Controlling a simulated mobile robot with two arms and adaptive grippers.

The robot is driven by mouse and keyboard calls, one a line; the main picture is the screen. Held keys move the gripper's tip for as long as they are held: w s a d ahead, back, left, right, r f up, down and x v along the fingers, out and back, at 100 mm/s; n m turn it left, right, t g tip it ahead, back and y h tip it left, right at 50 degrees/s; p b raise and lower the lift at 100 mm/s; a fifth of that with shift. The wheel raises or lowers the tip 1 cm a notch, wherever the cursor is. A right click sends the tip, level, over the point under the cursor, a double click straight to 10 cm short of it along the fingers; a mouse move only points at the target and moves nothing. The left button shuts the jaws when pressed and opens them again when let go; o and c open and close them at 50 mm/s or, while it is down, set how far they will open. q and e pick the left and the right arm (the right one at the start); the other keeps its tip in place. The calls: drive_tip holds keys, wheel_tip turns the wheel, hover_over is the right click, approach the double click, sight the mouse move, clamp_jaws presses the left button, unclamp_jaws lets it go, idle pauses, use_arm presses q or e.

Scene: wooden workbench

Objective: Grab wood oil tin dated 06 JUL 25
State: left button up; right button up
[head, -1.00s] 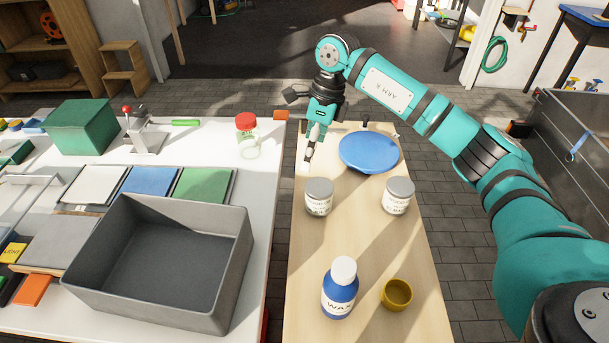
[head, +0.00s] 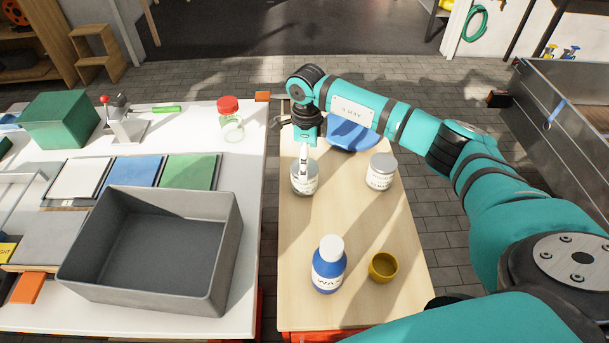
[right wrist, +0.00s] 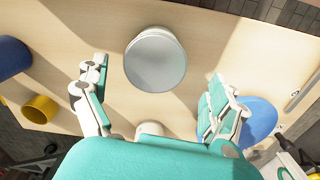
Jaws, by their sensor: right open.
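Two grey-lidded tins with white labels stand upright on the wooden bench. The left tin (head: 304,183) is partly covered by my right gripper (head: 303,160) in the head view. The right tin (head: 381,172) stands clear of it. In the right wrist view the left tin's round lid (right wrist: 155,60) shows between and a little beyond the spread fingers of my open right gripper (right wrist: 158,76); I cannot tell if they touch it. The label dates are too small to read. My left gripper is out of view.
A blue WAX bottle (head: 329,265) and a yellow cup (head: 382,267) stand at the near end of the bench. A grey bin (head: 215,282) and a red-lidded jar (head: 231,120) stand on the white table at left.

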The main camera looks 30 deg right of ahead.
drive_tip(key=f, duration=0.2)
drive_tip(key=f+p, duration=0.1)
drive_tip(key=shift+s+a+f, duration=0.25)
drive_tip(key=shift+a+f, duration=0.1)
drive_tip(key=shift+f, duration=0.5)
drive_tip(key=shift+w, duration=0.1)
drive_tip(key=c, duration=1.5)
